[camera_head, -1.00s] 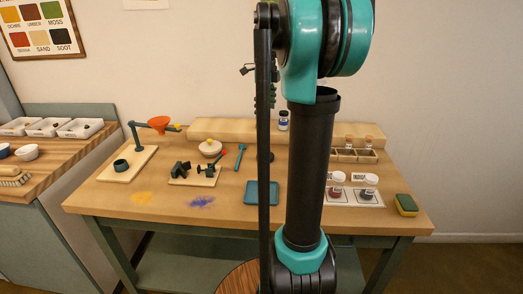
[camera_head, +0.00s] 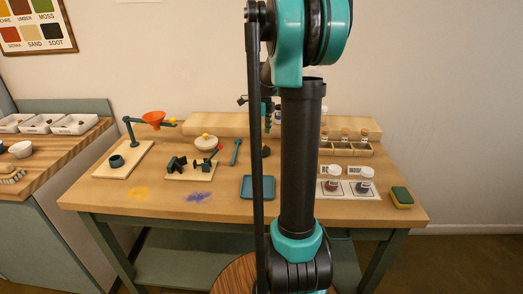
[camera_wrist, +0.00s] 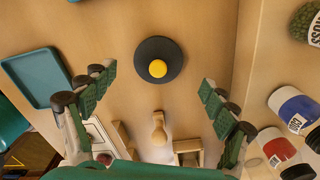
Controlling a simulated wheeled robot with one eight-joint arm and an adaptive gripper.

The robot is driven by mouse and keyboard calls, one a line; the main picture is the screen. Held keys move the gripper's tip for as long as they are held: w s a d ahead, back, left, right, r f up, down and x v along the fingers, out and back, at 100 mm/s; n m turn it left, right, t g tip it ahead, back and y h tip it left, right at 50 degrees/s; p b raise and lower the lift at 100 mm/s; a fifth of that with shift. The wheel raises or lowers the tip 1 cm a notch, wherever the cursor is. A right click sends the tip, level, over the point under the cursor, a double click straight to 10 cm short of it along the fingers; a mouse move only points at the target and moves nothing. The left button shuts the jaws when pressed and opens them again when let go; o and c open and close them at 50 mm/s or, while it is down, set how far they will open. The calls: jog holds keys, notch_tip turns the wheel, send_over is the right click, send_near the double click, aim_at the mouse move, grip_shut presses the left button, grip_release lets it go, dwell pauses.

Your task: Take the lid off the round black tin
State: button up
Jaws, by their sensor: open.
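The round black tin (camera_wrist: 142,49) is below my gripper in the wrist view, seen from above, with a yellow knob (camera_wrist: 158,69) at the middle of its top. Its lid looks on; the sides of the tin are hidden from above. In the head view a small part of the dark tin (camera_head: 266,152) shows beside my arm, which covers much of that area. My gripper (camera_wrist: 157,79) is open and empty, its green padded fingers on either side of the tin in the picture and apart from it.
A teal tray (camera_wrist: 36,77) lies left of the tin in the wrist view. A wooden peg-like piece (camera_wrist: 158,130) is near the picture's bottom. Jars, including a blue-banded one (camera_wrist: 294,105) and a moss jar (camera_wrist: 305,24), stand at the right. A sponge (camera_head: 401,197) lies at the table's right.

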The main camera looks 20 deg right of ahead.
aim_at(261, 144)
jog(key=shift+s+f, duration=0.1)
jog(key=shift+f, duration=1.75)
jog(key=c, duration=1.4)
jog(key=shift+s+a, duration=0.1)
jog(key=shift+c, duration=0.3)
